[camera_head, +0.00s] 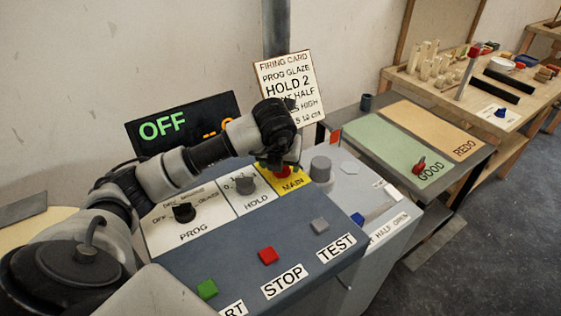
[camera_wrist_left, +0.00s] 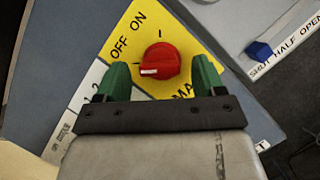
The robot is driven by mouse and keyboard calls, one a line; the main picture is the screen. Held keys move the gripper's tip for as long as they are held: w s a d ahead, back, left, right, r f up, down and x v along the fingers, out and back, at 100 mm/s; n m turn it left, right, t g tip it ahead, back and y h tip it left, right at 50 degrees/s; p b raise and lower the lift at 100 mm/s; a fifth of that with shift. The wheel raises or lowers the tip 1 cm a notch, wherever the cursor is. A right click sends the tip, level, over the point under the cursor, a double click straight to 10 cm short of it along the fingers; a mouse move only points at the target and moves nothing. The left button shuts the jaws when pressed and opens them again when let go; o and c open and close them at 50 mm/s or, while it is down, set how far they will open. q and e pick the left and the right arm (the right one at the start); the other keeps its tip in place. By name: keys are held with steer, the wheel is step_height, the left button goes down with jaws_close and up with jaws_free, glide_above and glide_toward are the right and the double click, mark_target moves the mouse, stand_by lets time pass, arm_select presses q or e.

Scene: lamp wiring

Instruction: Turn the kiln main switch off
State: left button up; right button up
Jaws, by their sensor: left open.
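The main switch is a red round knob (camera_wrist_left: 158,62) on a yellow plate (camera_wrist_left: 92,98) marked OFF, ON and MAIN. Its white mark sits at the left of the knob in the left wrist view; I cannot tell for certain which label it points to. My left gripper (camera_wrist_left: 162,79) is open, with its green fingers apart on either side of the knob, not closed on it. In the head view the left gripper (camera_head: 282,168) is over the yellow MAIN plate (camera_head: 291,183) and partly hides the knob. My right gripper is not in view.
The panel has a PROG knob (camera_head: 184,213), a HOLD knob (camera_head: 245,183), and green (camera_head: 207,289), red (camera_head: 268,256) and grey (camera_head: 320,225) buttons. A display (camera_head: 165,124) reads OFF in green. A firing card (camera_head: 289,85) stands behind. A blue slider handle (camera_head: 358,219) is at right.

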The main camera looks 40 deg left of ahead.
arm_select(q)
steer(key=b+v, duration=0.1)
steer(key=v, duration=0.9)
steer(key=shift+s, duration=0.1)
